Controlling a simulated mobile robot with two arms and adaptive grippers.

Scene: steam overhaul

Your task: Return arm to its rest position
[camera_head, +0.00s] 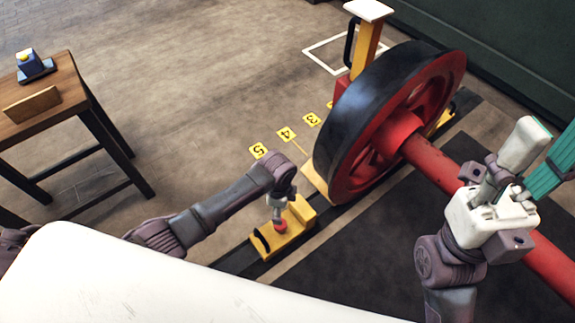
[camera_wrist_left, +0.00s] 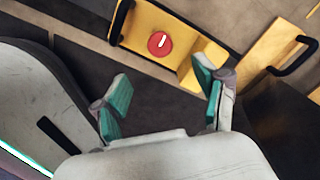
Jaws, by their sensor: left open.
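My left arm (camera_head: 222,203) reaches in from the left and bends down at a yellow block (camera_head: 297,240) with a red knob (camera_head: 281,226). In the left wrist view my left gripper (camera_wrist_left: 165,88) is open, its teal fingers wide apart and nothing between them. The yellow block (camera_wrist_left: 140,35) and red knob (camera_wrist_left: 160,44) show just beyond the fingertips, apart from them. The left fingers cannot be made out in the head view. My right gripper (camera_head: 545,143) is at the right, in front of the red axle (camera_head: 437,163), with its fingers apart and empty.
A large red wheel with a black rim (camera_head: 350,115) stands at centre right. Yellow number plates (camera_head: 286,134) lie on the floor left of it. A wooden table (camera_head: 65,85) at the upper left holds a small blue device (camera_head: 34,66).

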